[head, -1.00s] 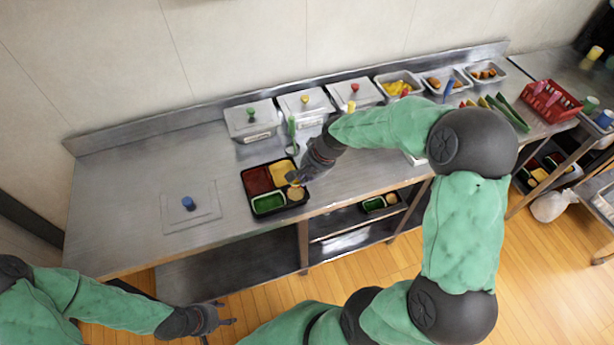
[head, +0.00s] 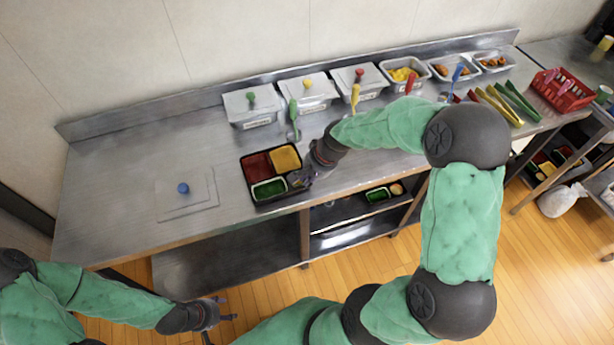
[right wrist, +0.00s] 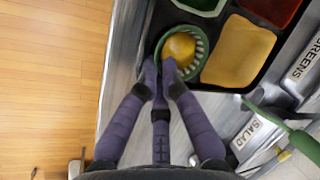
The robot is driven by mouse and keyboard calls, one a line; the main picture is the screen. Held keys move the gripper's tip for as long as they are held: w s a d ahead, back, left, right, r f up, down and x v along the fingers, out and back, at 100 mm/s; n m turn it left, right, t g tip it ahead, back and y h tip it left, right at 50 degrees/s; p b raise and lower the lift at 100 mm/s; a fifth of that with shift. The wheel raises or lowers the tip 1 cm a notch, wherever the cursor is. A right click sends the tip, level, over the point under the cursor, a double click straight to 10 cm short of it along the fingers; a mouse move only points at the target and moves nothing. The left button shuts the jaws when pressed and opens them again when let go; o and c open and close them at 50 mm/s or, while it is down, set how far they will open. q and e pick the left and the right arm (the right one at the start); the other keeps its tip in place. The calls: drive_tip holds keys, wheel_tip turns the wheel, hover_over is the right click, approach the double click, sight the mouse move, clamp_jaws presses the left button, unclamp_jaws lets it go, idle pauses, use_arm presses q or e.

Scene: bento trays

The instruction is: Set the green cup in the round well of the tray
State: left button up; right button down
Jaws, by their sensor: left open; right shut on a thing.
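The black tray (head: 276,204) lies near the table's front edge, with red, yellow and green filled compartments. In the right wrist view, the green ribbed cup (right wrist: 201,46) is upright at the tray's corner, with a rounded yellow thing in it. My right gripper (head: 300,179) is shut on the cup's near side; its fingers (right wrist: 161,72) meet at the rim. The round well is hidden under the cup, and I cannot tell whether the cup rests on its floor. My left gripper (head: 222,318) is open and empty, off the table's front.
Lidded steel containers (head: 250,105) stand along the back, with a green-handled utensil (head: 293,118) in front. A board with a blue knob (head: 183,188) lies at left. Tongs (head: 498,104) and a red basket (head: 562,92) are at right.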

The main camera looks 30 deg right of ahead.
drive_tip(key=shift+f, duration=0.4)
idle(0.5)
drive_tip(key=c, duration=1.3)
unclamp_jaws()
drive_tip(key=shift+c, duration=0.2)
drive_tip(key=shift+s+a, duration=0.1)
drive_tip(key=v, duration=1.2)
